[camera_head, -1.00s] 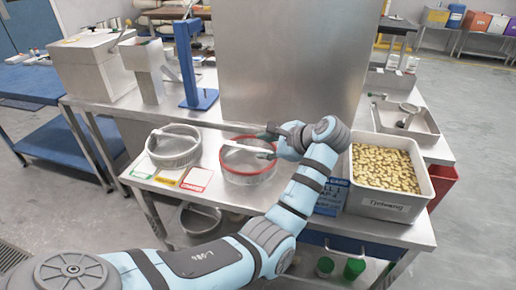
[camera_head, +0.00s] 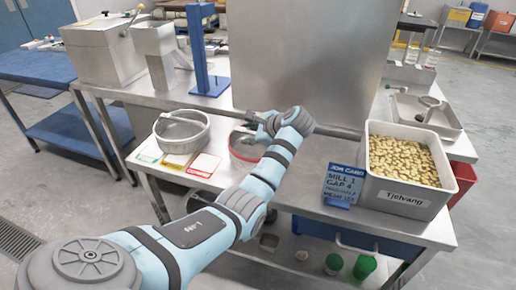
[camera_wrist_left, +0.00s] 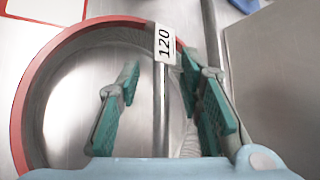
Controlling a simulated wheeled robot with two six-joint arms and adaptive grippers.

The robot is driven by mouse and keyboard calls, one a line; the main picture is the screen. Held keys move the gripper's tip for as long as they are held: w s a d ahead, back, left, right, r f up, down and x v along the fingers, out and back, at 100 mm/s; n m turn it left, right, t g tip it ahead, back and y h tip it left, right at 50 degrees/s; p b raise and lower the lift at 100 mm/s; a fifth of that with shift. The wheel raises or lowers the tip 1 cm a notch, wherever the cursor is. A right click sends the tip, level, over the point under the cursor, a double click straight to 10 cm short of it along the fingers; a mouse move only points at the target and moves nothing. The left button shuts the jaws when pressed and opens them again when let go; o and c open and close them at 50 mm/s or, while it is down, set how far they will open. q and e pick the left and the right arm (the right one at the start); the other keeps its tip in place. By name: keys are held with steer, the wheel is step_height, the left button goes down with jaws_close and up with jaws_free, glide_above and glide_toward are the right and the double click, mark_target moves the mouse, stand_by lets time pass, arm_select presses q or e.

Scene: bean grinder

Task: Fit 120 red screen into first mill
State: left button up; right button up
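The red-rimmed round screen (camera_head: 239,155) sits on the steel table in the head view, partly hidden by my left arm. In the left wrist view its red rim (camera_wrist_left: 28,95) fills the left side, with a "120" tag (camera_wrist_left: 165,43) at the top of a metal bar across it. My left gripper (camera_head: 259,122) is over the screen. In the wrist view its two green-padded fingers (camera_wrist_left: 165,90) are apart, one on each side of the bar, with no visible grip on it. Which machine is the first mill is unclear. My right gripper is out of view.
A grey round screen (camera_head: 182,133) stands left of the red one, with small coloured cards (camera_head: 175,160) in front. A job card reading "MILL 1" (camera_head: 343,185) and a bin of beans (camera_head: 410,195) are at right. Steel machines (camera_head: 103,57) stand at back left.

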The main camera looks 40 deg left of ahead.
arm_select(q)
steer(key=shift+d, duration=0.1)
jaws_close()
steer(key=shift+r, duration=0.1)
